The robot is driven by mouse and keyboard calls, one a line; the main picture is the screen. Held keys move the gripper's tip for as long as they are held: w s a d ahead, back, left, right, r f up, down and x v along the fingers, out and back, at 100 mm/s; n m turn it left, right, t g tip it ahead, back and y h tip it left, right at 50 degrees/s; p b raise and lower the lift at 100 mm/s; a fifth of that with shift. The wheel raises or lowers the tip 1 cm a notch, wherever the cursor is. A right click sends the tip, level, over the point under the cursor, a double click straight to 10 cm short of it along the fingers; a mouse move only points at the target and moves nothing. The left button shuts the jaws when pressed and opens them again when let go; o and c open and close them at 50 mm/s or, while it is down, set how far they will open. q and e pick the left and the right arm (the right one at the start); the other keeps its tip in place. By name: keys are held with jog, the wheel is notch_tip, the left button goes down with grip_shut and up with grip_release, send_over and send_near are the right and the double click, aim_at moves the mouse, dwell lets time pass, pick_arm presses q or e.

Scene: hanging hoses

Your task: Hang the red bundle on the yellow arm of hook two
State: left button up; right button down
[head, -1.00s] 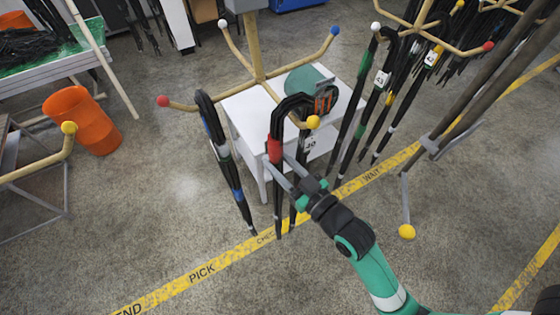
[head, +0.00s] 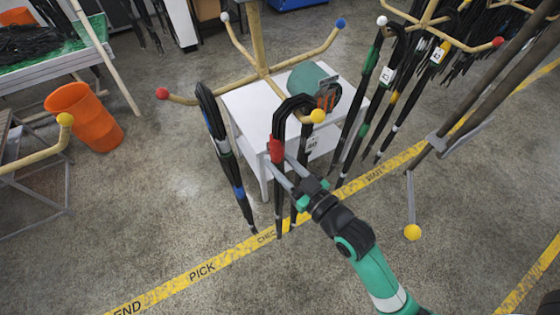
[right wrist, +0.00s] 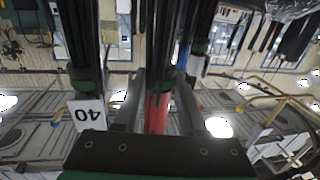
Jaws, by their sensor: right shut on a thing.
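The red bundle (head: 277,150) is a looped black hose with a red band. My right gripper (head: 286,165) is shut on it at the band, also seen in the right wrist view (right wrist: 157,112). Its bend is up, beside the yellow-tipped arm (head: 317,116) of the central wooden hook (head: 263,70). The bend overlaps that arm in the picture; I cannot tell whether it rests on it. No hook number is readable. A black length with tag 40 (right wrist: 87,114) hangs close by; I cannot tell whether it belongs to this bundle. My left gripper is not in view.
A blue-banded bundle (head: 228,155) hangs from the red-tipped arm (head: 163,93). A white table (head: 245,105) stands behind the hook. Another hook with several bundles (head: 430,25) is at the upper right. Brown poles (head: 475,90) stand on the right.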

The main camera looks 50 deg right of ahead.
jog(key=c, duration=0.5)
grip_release()
jog(key=shift+r, duration=0.15)
jog(key=shift+o, duration=0.5)
jog(key=shift+f, duration=0.25)
jog(key=s+a, duration=0.1)
jog(key=s, duration=1)
jog(key=shift+s+a+r, duration=0.15)
jog(key=shift+s+a, duration=0.05)
jog(key=shift+s, duration=0.05)
